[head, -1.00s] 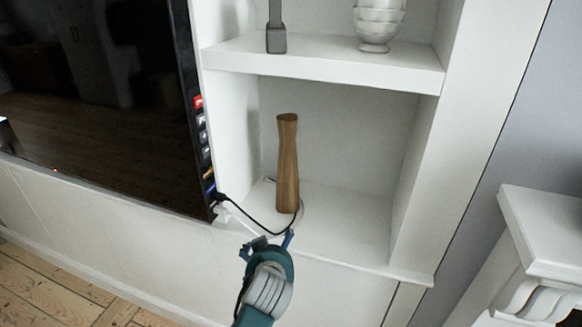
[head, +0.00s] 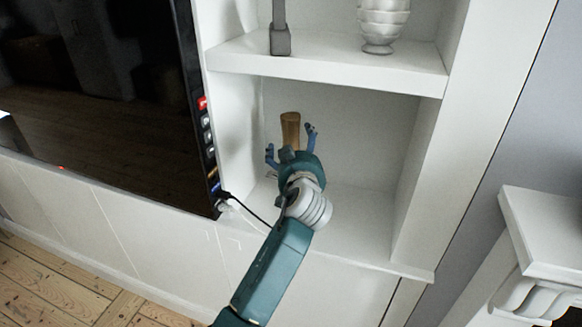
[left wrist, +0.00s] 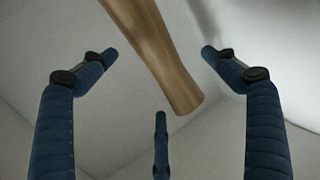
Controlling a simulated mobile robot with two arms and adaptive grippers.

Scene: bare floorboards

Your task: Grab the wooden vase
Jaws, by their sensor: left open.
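The wooden vase (head: 290,127) is tall, brown and slim, and stands upright on the lower shelf of the white alcove. In the head view only its upper part shows; my left gripper and wrist hide the rest. My left gripper (head: 291,144) is open in front of the vase, its blue fingers spread to either side of it in the picture. In the left wrist view the vase (left wrist: 158,55) slants between the two side fingers of the open gripper (left wrist: 155,55), with a gap on both sides. I see no contact. My right gripper is not in view.
The upper shelf (head: 330,66) holds a grey object (head: 280,40) and a silvery ribbed vase (head: 381,28). A large dark screen (head: 100,100) stands close on the left, with a black cable (head: 247,211) beside it. The lower shelf is clear to the right.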

